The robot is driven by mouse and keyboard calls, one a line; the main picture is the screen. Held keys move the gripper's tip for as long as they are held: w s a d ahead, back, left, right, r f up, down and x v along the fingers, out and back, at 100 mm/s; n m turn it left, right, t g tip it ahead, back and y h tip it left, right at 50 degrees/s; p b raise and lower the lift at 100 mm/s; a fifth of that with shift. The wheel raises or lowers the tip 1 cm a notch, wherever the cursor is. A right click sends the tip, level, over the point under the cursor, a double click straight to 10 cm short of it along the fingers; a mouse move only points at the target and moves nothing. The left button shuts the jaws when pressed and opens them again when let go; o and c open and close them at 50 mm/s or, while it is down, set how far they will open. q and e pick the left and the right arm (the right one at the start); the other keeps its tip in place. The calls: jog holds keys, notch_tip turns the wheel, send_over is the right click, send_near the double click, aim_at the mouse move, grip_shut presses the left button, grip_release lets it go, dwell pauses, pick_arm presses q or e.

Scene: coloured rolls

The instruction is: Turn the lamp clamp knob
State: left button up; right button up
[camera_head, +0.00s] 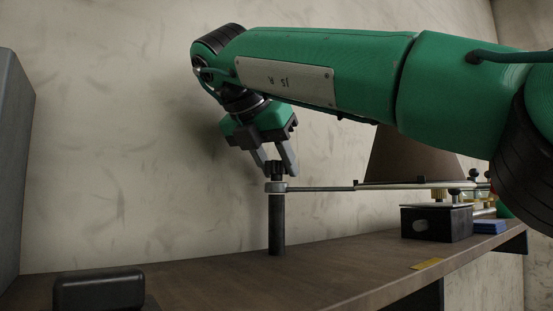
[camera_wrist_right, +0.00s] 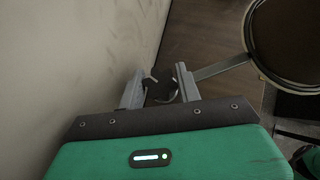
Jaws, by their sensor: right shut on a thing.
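A dark upright post (camera_head: 277,230) stands on the wooden shelf. Near its top sits a grey clamp collar (camera_head: 275,187), with a small dark knob (camera_head: 275,172) above it. A thin lamp arm (camera_head: 320,189) runs right from the collar to the brown lampshade (camera_head: 400,157). My right gripper (camera_head: 276,166) points down from above, its two grey fingers shut on the knob, one on each side. In the right wrist view, the fingers (camera_wrist_right: 164,84) stand around the knob area, and the lamp arm (camera_wrist_right: 222,68) leads off right; the knob itself is unclear there. My left gripper is out of view.
A dark box (camera_head: 436,223) and a blue block (camera_head: 489,227) stand under the lampshade. A yellow piece (camera_head: 426,263) lies near the shelf's (camera_head: 215,275) front edge. A black object (camera_head: 98,290) is at the front left. The wall is close behind the post.

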jog(key=shift+m, duration=0.3)
jog(key=o, duration=1)
jog(key=shift+p+v, duration=3.7)
jog(key=shift+v, duration=3.2)
jog(key=shift+w+a, duration=0.1)
